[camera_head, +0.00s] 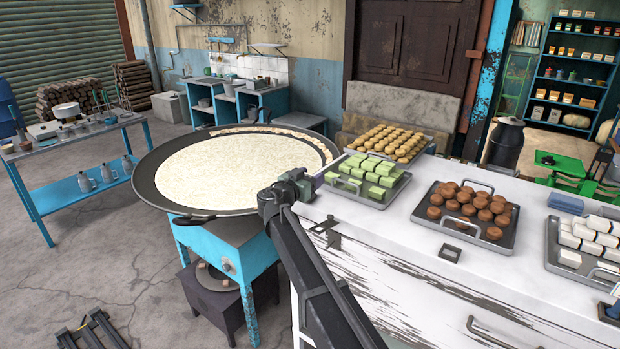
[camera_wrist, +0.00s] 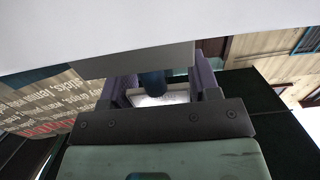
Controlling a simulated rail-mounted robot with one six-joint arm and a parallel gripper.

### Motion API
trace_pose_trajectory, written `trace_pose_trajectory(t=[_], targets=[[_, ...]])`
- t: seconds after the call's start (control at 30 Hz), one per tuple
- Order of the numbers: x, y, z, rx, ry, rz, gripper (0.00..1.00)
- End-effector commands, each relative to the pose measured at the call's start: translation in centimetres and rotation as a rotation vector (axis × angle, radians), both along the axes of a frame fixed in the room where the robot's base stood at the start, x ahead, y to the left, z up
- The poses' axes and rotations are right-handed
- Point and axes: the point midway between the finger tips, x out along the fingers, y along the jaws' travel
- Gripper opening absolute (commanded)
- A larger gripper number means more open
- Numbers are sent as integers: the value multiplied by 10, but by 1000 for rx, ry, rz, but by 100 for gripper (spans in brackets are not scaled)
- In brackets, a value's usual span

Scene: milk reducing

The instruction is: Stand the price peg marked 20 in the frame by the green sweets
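The green sweets (camera_head: 372,170) are stacked blocks on a grey metal tray (camera_head: 385,205) on the white counter. My gripper (camera_head: 308,182) is just left of this tray, above the counter's left end. In the wrist view, its purple fingers (camera_wrist: 160,85) stand apart. A blue stem-like piece (camera_wrist: 151,82) shows between them, and a grey block (camera_wrist: 135,61) covers the fingertips. I cannot tell whether this is a peg in my grip. A dark frame-like piece (camera_head: 325,232) is at the counter edge below the green sweets. I cannot read a 20 anywhere.
Trays of yellow-brown sweets (camera_head: 390,142), brown sweets (camera_head: 472,207) and white sweets (camera_head: 592,240) share the counter. A small dark frame (camera_head: 450,252) lies before the brown sweets. A wide pan (camera_head: 240,168) on a blue stand is close to my gripper's left.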

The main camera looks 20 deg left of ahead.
Motion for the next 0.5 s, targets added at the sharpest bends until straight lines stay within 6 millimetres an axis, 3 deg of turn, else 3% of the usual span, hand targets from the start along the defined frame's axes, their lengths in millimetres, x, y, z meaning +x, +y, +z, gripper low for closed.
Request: trace_pose_trajectory(t=[0.03, 0.13, 0.4, 0.5], targets=[[0, 0, 0, 0, 0, 0, 64], [0, 0, 0, 0, 0, 0, 79], [-1, 0, 0, 0, 0, 0, 80], [-10, 2, 0, 0, 0, 1, 80]])
